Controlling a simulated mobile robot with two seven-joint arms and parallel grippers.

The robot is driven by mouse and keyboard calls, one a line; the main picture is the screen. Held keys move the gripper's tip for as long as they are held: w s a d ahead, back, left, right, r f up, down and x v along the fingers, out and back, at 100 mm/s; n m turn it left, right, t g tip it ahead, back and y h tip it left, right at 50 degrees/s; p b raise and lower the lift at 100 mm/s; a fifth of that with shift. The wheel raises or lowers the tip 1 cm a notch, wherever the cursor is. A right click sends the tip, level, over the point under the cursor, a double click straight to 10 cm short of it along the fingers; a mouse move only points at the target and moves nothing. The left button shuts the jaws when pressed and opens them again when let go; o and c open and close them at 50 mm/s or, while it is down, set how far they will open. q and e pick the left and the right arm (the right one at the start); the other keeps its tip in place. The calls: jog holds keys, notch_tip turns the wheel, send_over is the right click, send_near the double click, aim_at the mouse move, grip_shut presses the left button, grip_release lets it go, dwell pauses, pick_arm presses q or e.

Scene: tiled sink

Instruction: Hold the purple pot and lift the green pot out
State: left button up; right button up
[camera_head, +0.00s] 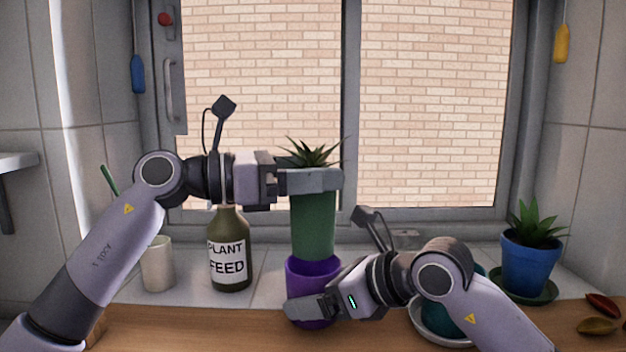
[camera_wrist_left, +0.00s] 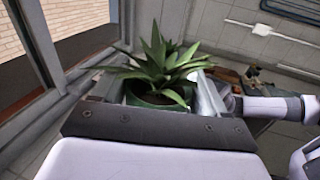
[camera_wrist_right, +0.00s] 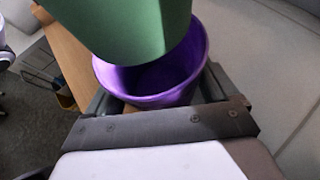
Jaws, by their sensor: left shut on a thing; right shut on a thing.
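The green pot (camera_head: 313,225) is tall and holds a spiky plant (camera_head: 312,153). My left gripper (camera_head: 312,181) is shut on it near its rim; the plant and rim also show between the fingers in the left wrist view (camera_wrist_left: 158,100). The purple pot (camera_head: 312,272) stands on the counter below, with my right gripper (camera_head: 305,308) shut on it. In the right wrist view the green pot (camera_wrist_right: 140,30) hangs over the purple pot (camera_wrist_right: 190,65), whose dark inside is partly visible. Whether the green pot's bottom still dips below the purple rim is hard to tell.
A dark plant feed bottle (camera_head: 230,250) and a pale cup (camera_head: 158,264) stand at the left. A blue pot (camera_head: 528,262) with a plant stands at the right. A teal pot in a pale dish (camera_head: 432,325) is partly hidden by my right arm. The window is behind.

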jog(key=o, duration=0.6)
jog(key=shift+c, duration=0.2)
